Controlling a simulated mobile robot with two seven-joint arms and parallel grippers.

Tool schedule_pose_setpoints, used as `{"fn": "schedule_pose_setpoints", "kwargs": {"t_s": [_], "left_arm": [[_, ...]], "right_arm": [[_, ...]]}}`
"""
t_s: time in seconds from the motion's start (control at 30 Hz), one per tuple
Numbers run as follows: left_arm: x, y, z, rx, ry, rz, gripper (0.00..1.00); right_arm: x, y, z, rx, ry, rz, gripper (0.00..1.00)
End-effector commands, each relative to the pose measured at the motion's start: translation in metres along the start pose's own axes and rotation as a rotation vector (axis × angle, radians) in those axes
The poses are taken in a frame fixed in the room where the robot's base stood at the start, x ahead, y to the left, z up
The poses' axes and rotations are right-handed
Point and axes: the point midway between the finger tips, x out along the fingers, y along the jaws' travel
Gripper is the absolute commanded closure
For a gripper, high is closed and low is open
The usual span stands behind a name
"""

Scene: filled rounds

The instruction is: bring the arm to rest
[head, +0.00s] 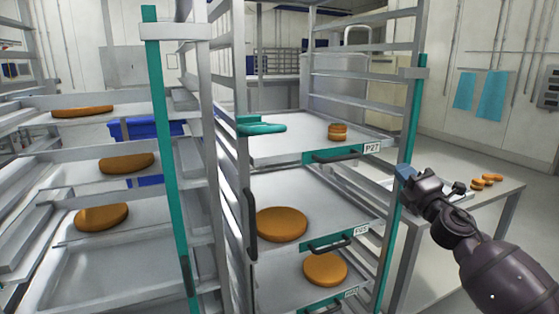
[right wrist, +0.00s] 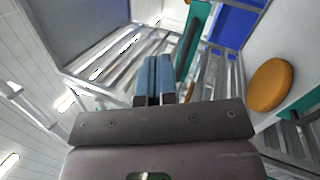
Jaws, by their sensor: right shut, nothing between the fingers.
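My right arm comes in from the lower right of the head view. Its dark gripper (head: 404,171) is in front of the rack's right teal post, with blue fingertips pointing up and left. In the right wrist view the two blue fingers (right wrist: 153,78) lie side by side, shut with nothing between them. I cannot tell whether the gripper touches the post. My left gripper is not in view.
A metal rack (head: 223,150) holds trays with orange-brown rounds, such as a large round (head: 281,224) and a small stack (head: 337,132). Another rack with rounds (head: 126,163) stands left. A side table (head: 490,205) with small rounds is right, behind my arm.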

Motion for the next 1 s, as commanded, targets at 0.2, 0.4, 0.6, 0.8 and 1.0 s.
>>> {"fn": "schedule_pose_setpoints", "kwargs": {"t_s": [0.2,0.4,0.6,0.8,1.0], "left_arm": [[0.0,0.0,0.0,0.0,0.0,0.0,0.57],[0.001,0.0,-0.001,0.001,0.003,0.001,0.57],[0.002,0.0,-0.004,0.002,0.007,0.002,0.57],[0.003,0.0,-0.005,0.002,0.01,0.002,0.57],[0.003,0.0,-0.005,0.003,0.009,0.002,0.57]], "right_arm": [[-0.078,-0.073,-0.044,0.556,-0.136,-0.138,1.0],[-0.159,-0.13,-0.085,0.964,-0.282,-0.28,1.0],[-0.246,-0.17,-0.127,1.284,-0.44,-0.406,1.0],[-0.333,-0.193,-0.164,1.505,-0.604,-0.496,1.0],[-0.419,-0.205,-0.193,1.602,-0.772,-0.559,1.0]]}}
